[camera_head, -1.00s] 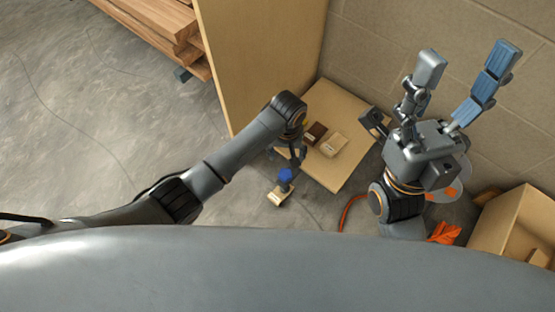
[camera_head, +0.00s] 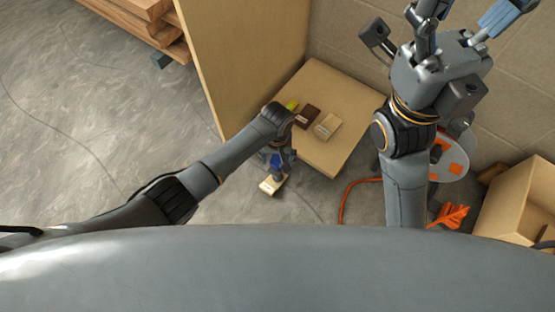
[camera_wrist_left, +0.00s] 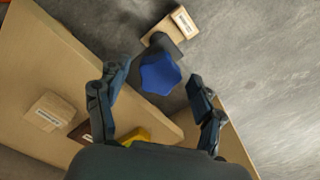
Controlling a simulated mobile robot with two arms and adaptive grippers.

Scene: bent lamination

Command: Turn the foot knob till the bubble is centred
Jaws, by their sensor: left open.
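The blue foot knob (camera_wrist_left: 160,76) shows in the left wrist view, on a dark stem above a pale labelled block (camera_wrist_left: 171,27). In the head view the knob (camera_head: 275,160) is partly hidden by my left wrist. My left gripper (camera_wrist_left: 160,72) is open, one finger on each side of the knob, with gaps showing. A yellow-green piece (camera_head: 291,105), perhaps the level, lies at the tabletop's left edge; its bubble cannot be made out. My right gripper (camera_head: 468,10) is raised at the upper right, fingers spread and empty, tips cut off by the frame.
The wooden tabletop (camera_head: 335,155) carries a brown block (camera_head: 307,117) and a tan labelled block (camera_head: 327,126). A tall wooden panel (camera_head: 240,60) stands at its left. An orange cable (camera_head: 343,200) and an open carton (camera_head: 515,205) are at right.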

